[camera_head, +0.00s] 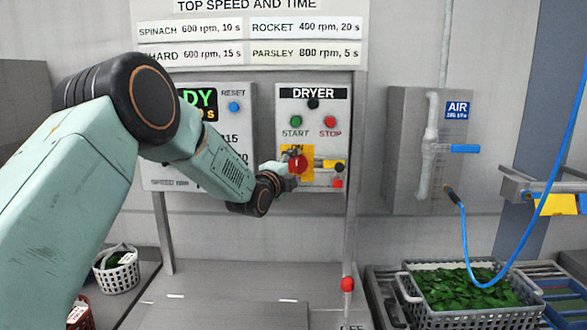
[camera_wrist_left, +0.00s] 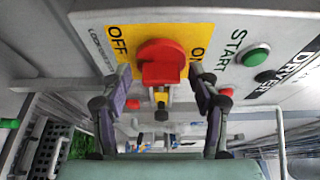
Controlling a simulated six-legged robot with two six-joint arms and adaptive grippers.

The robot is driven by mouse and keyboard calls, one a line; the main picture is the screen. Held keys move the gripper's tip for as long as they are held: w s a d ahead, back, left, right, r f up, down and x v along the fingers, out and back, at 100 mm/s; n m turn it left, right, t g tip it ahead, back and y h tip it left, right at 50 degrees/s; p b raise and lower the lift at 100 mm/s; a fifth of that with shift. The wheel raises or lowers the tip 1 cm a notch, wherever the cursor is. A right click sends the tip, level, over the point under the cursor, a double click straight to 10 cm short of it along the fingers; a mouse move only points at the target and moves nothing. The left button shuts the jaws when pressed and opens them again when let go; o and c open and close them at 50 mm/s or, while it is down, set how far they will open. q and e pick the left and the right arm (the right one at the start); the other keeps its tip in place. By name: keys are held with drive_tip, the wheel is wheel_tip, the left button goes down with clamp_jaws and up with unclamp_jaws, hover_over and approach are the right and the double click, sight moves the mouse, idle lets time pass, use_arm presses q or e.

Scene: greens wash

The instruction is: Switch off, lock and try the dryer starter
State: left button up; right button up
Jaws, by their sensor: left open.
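The dryer starter panel (camera_head: 313,140) is on the wall, with a green START button (camera_head: 295,120), a red STOP button (camera_head: 330,121) and a black round part (camera_head: 313,103). Below them, a red rotary handle (camera_head: 298,162) sits on a yellow plate (camera_head: 308,176). My left gripper (camera_head: 282,172) is at the handle. In the left wrist view the open left gripper (camera_wrist_left: 161,82) has one finger on each side of the red handle (camera_wrist_left: 160,62), apart from it. OFF is printed left of it and ON right. A small black-and-yellow part (camera_wrist_left: 161,100) is below the handle. My right gripper is out of view.
A display panel with a blue RESET button (camera_head: 234,107) is left of the starter. An air valve with a blue lever (camera_head: 465,149) and a blue hose (camera_head: 470,250) are right. A crate of greens (camera_head: 410,290) and a white basket (camera_head: 104,272) stand below.

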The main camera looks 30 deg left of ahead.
use_arm(q)
drive_tip(key=shift+d+r, duration=0.1)
drive_tip(key=shift+d, duration=0.05)
drive_tip(key=shift+c, duration=0.4)
drive_tip(key=c, duration=1.1)
